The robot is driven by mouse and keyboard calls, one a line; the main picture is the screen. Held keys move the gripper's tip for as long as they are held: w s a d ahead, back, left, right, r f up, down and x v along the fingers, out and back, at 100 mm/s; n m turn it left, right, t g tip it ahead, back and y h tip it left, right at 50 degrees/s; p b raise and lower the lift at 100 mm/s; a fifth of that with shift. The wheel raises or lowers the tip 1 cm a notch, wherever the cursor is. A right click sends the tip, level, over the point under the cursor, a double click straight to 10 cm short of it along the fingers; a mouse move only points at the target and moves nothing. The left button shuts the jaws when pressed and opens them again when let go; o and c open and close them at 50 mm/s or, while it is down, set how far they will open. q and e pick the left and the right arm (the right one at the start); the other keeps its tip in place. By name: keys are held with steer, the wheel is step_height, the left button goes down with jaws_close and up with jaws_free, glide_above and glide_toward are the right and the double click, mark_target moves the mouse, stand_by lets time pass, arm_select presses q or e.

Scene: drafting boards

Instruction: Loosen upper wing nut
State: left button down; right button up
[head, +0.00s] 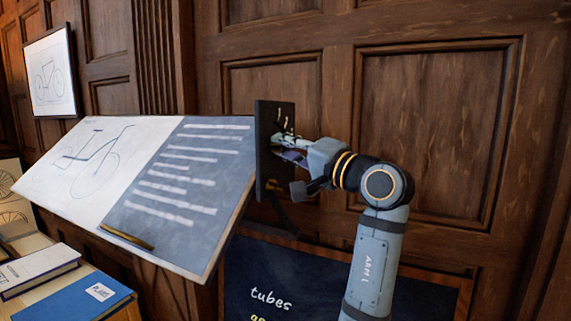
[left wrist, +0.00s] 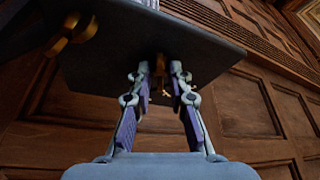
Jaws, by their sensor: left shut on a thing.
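The tilted drafting board (head: 165,200) has a dark upright plate (head: 263,165) at its right edge. My left gripper (head: 288,150) reaches the face of this plate from the right. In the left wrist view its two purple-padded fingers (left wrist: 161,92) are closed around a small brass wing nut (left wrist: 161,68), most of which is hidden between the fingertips. A second brass piece (left wrist: 74,35) shows near the plate's edge in that view. Small bright metal parts (head: 282,117) show on the plate just above the gripper. I cannot tell how loose the nut is.
A blue book (head: 75,300) and a white book (head: 38,268) lie at the lower left. A chalkboard (head: 330,280) stands below the plate, behind my left arm. Wood panelling (head: 435,130) closes off the back. A framed bicycle drawing (head: 50,75) hangs at upper left.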

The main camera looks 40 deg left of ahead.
arm_select(q)
steer(key=n+g+b, duration=0.2)
steer(key=n+b, duration=0.1)
steer(key=n, duration=0.2)
steer(key=n+g+y+b, duration=0.1)
steer(key=n+g+b, duration=0.2)
steer(key=n, duration=0.3)
steer(key=n+g+b, duration=0.2)
steer(key=n+b, duration=0.1)
steer(key=n, duration=0.3)
steer(key=shift+w+a+f+g+y, duration=0.1)
steer(key=shift+w+f+g+y, duration=0.15)
steer(key=shift+g+y, duration=0.05)
steer(key=shift+w+r+n+g+h+p, duration=0.1)
steer(key=shift+n+g+h+p, duration=0.65)
steer(key=shift+n, duration=1.4)
steer(key=shift+w+r+n+g+h+p, duration=0.1)
steer(key=shift+n+g+h+p, duration=0.7)
steer(key=shift+n, duration=1.4)
steer(key=shift+w+n+g+h+p, duration=0.1)
steer(key=shift+n+g+h+p, duration=0.3)
steer(key=shift+n+g, duration=1.2)
steer(key=shift+n+t, duration=0.55)
steer(key=shift+n, duration=0.3)
